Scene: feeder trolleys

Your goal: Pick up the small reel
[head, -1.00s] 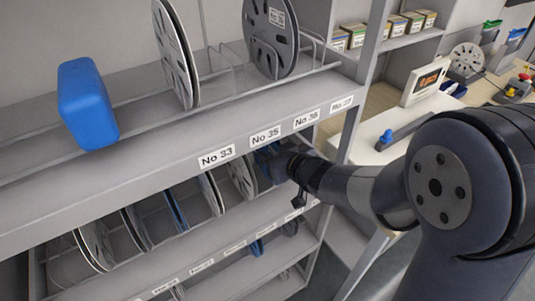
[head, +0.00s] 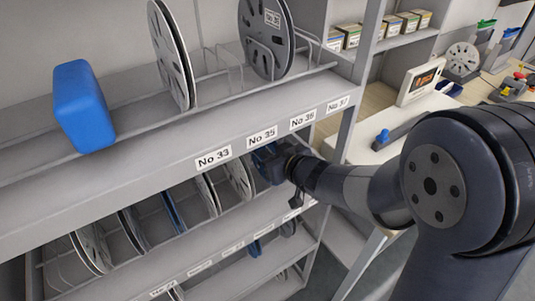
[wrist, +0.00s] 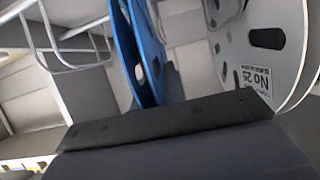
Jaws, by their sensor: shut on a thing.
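My gripper (head: 270,163) is inside the shelf level below the number labels, at its right end. It is shut on a blue reel (wrist: 147,50), which rises beyond the dark finger in the wrist view. The blue shows only partly at my gripper in the head view, and the grip itself is hidden. A pale grey reel (wrist: 275,50) labelled No 25 stands upright just right of the blue one in the wrist view.
Several reels, including another blue one (head: 173,211), stand upright in wire dividers along the same level. The label rail (head: 240,150) runs close above my arm. A blue block (head: 84,106) and larger reels (head: 266,38) stand on the top shelf. A shelf post (head: 358,110) is at right.

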